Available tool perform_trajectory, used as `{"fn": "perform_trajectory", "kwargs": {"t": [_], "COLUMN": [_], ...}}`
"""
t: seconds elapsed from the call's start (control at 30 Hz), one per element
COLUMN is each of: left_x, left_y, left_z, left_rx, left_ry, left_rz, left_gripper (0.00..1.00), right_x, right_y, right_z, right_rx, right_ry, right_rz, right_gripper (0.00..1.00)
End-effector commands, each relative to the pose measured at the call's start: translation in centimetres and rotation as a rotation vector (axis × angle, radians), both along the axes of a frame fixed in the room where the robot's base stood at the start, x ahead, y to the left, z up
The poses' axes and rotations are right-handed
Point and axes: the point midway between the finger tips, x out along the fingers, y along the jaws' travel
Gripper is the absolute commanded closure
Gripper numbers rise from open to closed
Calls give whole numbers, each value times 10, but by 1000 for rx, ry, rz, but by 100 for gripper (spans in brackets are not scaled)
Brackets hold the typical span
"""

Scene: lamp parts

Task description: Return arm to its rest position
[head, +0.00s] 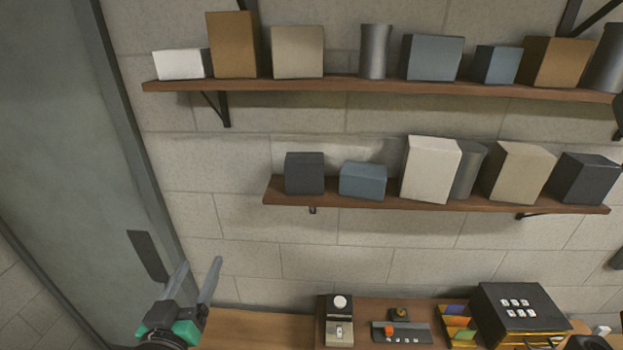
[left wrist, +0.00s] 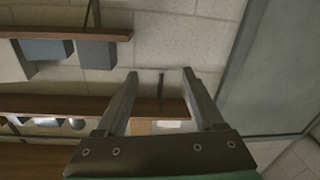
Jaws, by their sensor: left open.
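My left gripper (head: 200,277) is raised at the lower left of the head view, in front of the block wall and left of the parts on the table. Its two grey fingers are apart with nothing between them. In the left wrist view the gripper (left wrist: 159,75) is also open and empty, with wall and shelf behind it. My right gripper is not clearly seen; only a small dark shape shows at the bottom right of the head view.
A wooden table (head: 255,330) holds a small box with a white disc (head: 338,318), a flat tray (head: 402,331) and a black box with white buttons (head: 522,305). An upper shelf (head: 350,86) and a lower shelf (head: 420,203) carry several boxes. A grey door (head: 60,150) stands left.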

Motion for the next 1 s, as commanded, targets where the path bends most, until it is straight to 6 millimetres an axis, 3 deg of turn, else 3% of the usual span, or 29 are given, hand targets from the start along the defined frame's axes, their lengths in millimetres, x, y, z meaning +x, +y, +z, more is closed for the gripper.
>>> {"fn": "perform_trajectory", "kwargs": {"t": [0.03,0.2,0.3,0.4,0.5,0.57,1.0], "left_x": [-2,-38,-77,-117,-147,-157,-154], "left_y": [-9,-33,-43,-47,-48,-49,-49], "left_z": [49,194,264,311,330,334,332], "left_rx": [8,42,65,92,127,152,181], "left_ry": [-94,-408,-588,-733,-823,-851,-843], "left_rz": [-18,-66,-83,-86,-77,-71,-60], "left_gripper": [30,30,30,30,30,30,30], "right_x": [0,0,0,0,0,0,0], "right_y": [0,0,0,0,0,0,0], "right_z": [3,8,9,9,9,9,9], "right_rx": [0,0,0,0,0,0,0], "right_ry": [0,0,0,0,0,0,0], "right_rz": [0,0,0,0,0,0,0], "right_gripper": [50,50,50,50,50,50,50]}}
